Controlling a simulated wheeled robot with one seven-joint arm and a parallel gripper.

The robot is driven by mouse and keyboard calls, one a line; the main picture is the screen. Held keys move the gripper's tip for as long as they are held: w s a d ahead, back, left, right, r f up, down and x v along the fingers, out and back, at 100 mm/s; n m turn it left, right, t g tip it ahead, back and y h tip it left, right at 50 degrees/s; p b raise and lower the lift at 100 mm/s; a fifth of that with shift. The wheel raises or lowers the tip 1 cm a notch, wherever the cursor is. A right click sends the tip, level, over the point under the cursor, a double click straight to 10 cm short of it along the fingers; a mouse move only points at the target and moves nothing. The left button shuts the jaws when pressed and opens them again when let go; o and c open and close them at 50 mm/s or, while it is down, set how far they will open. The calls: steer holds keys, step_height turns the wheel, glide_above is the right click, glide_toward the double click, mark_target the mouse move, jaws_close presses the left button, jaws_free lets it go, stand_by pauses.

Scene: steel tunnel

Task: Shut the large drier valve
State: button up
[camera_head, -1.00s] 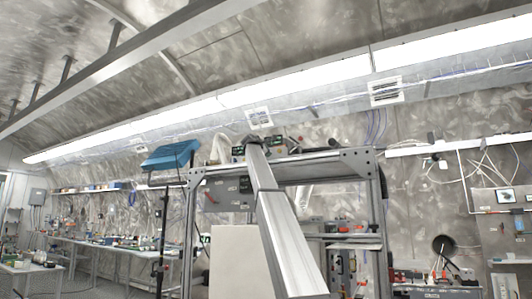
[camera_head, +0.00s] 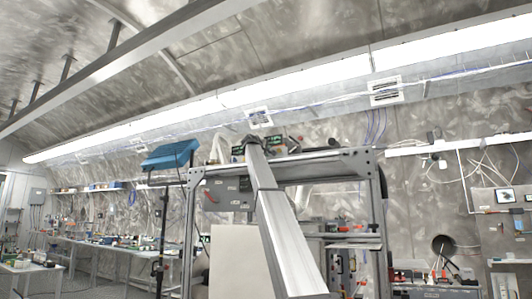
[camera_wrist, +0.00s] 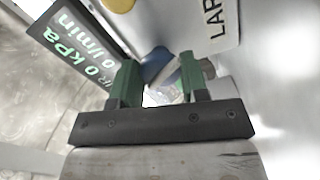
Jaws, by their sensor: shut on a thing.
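In the wrist view my gripper (camera_wrist: 160,78) has two green fingers, shut on a blue valve handle (camera_wrist: 155,63). The handle sits slanted between the fingertips and is partly hidden by them. A grey fitting (camera_wrist: 213,66) is just right of the right finger. A label reading "LAR" (camera_wrist: 217,22), cut off by the picture edge, is on the pale panel above right. In the head view my gripper and the valve cannot be made out behind my arm at the top of the metal frame.
A dark display (camera_wrist: 70,42) with green kPa and l/min readings at 0 is close left of my fingers. A yellow round part (camera_wrist: 119,5) is above. In the head view, the metal frame (camera_head: 320,168) stands around my arm, with a blue box (camera_head: 170,155) to its left.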

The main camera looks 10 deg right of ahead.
steer(key=shift+m, duration=0.6)
steer(key=o, duration=0.9)
steer(key=shift+o, duration=0.2)
steer(key=shift+s, duration=0.15)
steer(key=v, duration=1)
steer(key=shift+s+a, duration=0.2)
